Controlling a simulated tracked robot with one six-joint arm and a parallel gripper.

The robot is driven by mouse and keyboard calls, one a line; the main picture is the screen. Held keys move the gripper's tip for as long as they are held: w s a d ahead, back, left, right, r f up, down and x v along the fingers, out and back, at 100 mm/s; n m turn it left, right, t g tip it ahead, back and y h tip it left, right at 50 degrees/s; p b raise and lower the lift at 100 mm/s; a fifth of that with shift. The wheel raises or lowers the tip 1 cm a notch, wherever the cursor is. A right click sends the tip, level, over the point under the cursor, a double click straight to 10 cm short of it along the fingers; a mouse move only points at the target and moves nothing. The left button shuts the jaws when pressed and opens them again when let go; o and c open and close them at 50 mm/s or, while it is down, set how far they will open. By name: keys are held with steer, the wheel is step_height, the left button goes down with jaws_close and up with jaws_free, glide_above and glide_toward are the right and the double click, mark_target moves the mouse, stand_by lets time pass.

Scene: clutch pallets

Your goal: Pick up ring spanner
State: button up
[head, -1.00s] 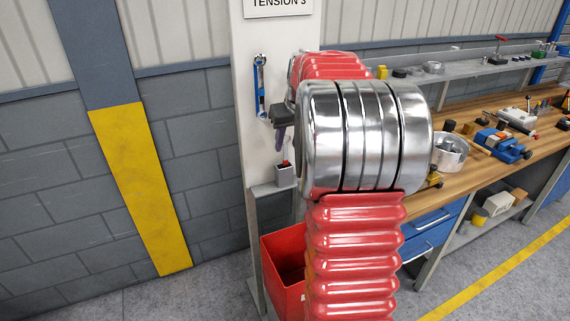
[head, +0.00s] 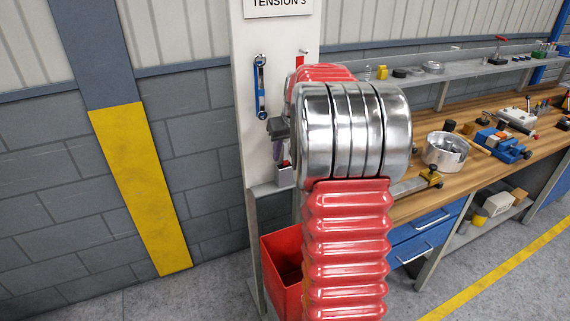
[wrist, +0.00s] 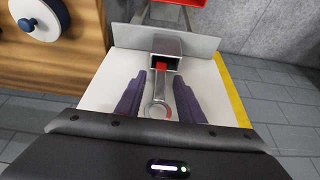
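A silver tool with a ring end, which looks like the ring spanner (wrist: 158,109), shows in the wrist view. Its shank runs towards a small grey holder (wrist: 165,52) on the white board. My gripper (wrist: 159,92) is open, with one purple finger on each side of the ring and shank and gaps on both sides. In the head view my gripper (head: 279,148) is in front of the board, just above the grey holder (head: 284,174), partly hidden by my arm. The ring tool cannot be made out there.
A blue spanner-like tool (head: 260,88) hangs on the white board (head: 246,60), left of my gripper. A ledge and a red bin (head: 282,262) are below. A wooden workbench (head: 407,208) with tools stands to the right. The floor at left is clear.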

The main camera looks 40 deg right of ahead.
steer(key=shift+c, duration=0.6)
jaws_close()
